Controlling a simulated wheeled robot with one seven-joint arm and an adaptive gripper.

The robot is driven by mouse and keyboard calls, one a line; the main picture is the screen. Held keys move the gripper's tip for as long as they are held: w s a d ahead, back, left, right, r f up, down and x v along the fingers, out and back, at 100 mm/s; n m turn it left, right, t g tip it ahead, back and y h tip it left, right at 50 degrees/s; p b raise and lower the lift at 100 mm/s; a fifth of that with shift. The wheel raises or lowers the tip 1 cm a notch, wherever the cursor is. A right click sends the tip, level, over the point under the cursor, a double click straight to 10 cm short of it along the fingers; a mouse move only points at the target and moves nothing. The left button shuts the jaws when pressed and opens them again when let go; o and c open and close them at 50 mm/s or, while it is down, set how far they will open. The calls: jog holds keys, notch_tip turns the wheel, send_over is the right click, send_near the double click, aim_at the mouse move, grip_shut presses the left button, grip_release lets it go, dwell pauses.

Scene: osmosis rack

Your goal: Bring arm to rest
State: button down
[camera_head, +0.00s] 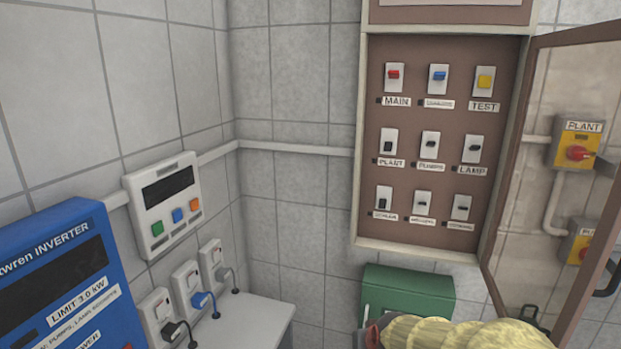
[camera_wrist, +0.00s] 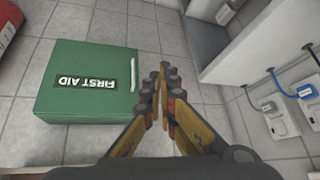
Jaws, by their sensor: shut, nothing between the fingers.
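My gripper (camera_wrist: 163,85) shows in the wrist view, its two yellow and dark fingers together at the tips. Nothing is held between them. It points down over the tiled floor, to the right of a green first aid box (camera_wrist: 90,85) with a pale handle. The box also shows in the head view (camera_head: 408,291), below the open switch cabinet. My gripper's fingers are not clearly seen in the head view.
The cabinet (camera_head: 445,238) has a glazed door (camera_head: 566,170) swung open to the right. A blue inverter (camera_head: 62,285), a white control panel (camera_head: 164,204) and plugged sockets (camera_head: 186,278) are at the left. A pale shelf (camera_head: 250,315) juts out below them.

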jog(key=s+d+r+g, duration=0.2)
jog(key=s+d+r, duration=0.15)
jog(key=s, duration=0.95)
jog(key=s+d+r+g, duration=0.2)
jog(key=s+r, duration=0.2)
jog(key=s, duration=0.9)
notch_tip(320, 180, up, 6)
jog(key=s+d+t+h, duration=0.1)
jog(key=s+t, duration=0.1)
jog(key=shift+t, duration=0.3)
jog(key=shift+w+r, duration=0.1)
jog(key=shift+r, duration=0.05)
